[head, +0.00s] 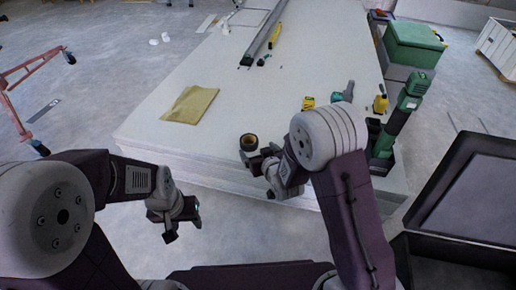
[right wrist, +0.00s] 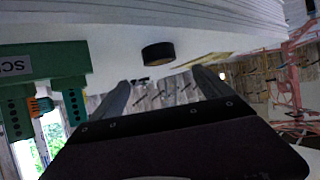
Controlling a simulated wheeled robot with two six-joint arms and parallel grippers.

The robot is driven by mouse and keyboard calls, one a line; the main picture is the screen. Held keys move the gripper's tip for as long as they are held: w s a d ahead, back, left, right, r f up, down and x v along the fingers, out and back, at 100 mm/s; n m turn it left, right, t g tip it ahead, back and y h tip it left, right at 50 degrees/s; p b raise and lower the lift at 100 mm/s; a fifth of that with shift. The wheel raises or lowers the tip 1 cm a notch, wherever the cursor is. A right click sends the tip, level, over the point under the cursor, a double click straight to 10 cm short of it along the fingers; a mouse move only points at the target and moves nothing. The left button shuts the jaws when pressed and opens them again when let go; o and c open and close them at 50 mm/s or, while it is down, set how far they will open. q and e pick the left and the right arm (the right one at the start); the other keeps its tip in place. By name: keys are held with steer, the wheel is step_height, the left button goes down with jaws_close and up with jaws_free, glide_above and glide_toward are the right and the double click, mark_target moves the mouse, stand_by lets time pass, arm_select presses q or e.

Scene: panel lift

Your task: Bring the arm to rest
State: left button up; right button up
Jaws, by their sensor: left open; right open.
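My left gripper (head: 184,218) is open and empty in the head view, low in front of the stack of white panels (head: 215,150). My right gripper (head: 262,172) is open, at the near edge of the stack. A dark tape roll (head: 249,142) sits on the panels just beyond the right gripper. In the right wrist view the two fingers (right wrist: 160,90) are spread with nothing between them, and the dark roll (right wrist: 158,53) shows beyond them, apart from both. My right arm hides part of the stack's near edge.
On the stack lie a tan sheet (head: 190,104), long metal profiles (head: 262,35), a yellow tool (head: 275,36) and small yellow items (head: 308,102). A green tool (head: 404,112) stands at the right edge. A dark open case (head: 460,215) is at right; a red frame (head: 30,75) at left.

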steer(key=d+r+m+h+p, duration=0.1)
steer(key=d+r+p, duration=0.3)
steer(key=r, duration=0.3)
steer(key=s+d+r+m+h+p, duration=0.1)
steer(key=d+r+p, duration=0.35)
steer(key=r, duration=0.35)
steer(key=d+r+m+h+p, duration=0.1)
steer(key=d+r+p, duration=0.25)
steer(key=r, duration=0.35)
steer(key=s+d+f+g+p, duration=0.15)
steer(key=s+g, duration=0.25)
steer(key=s, duration=0.4)
steer(key=s+f+g+p, duration=0.1)
steer(key=s+f+g, duration=0.25)
steer(key=s, duration=0.45)
steer(key=s+d+f+g+p, duration=0.15)
steer(key=s+g, duration=0.25)
steer(key=s, duration=0.4)
step_height(320, 180, up, 36)
steer(key=p, duration=3.6)
steer(key=shift+w+a, duration=0.3)
steer(key=shift+a, duration=0.15)
